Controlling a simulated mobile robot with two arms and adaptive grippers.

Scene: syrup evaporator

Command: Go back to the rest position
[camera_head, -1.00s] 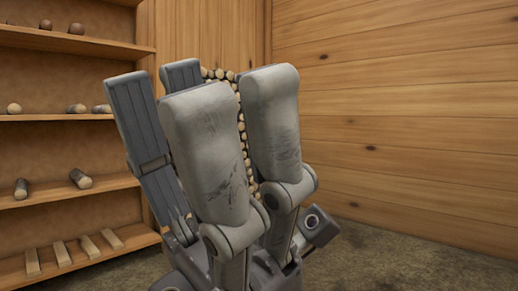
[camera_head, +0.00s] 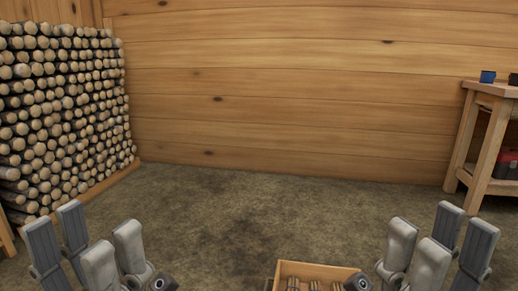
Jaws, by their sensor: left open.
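My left gripper (camera_head: 82,228) is at the lower left of the head view, fingers pointing up, spread apart with nothing between them. My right gripper (camera_head: 440,228) is at the lower right in a mirrored pose, also open and empty. Both are low in the view, well apart from each other. The lower parts of both arms are cut off by the bottom edge.
A wooden crate (camera_head: 318,267) with several logs shows at the bottom, between the grippers. A large log stack (camera_head: 65,110) stands at the left. A wooden table (camera_head: 492,90) with a blue cup (camera_head: 487,76) stands at the right. The middle floor is clear.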

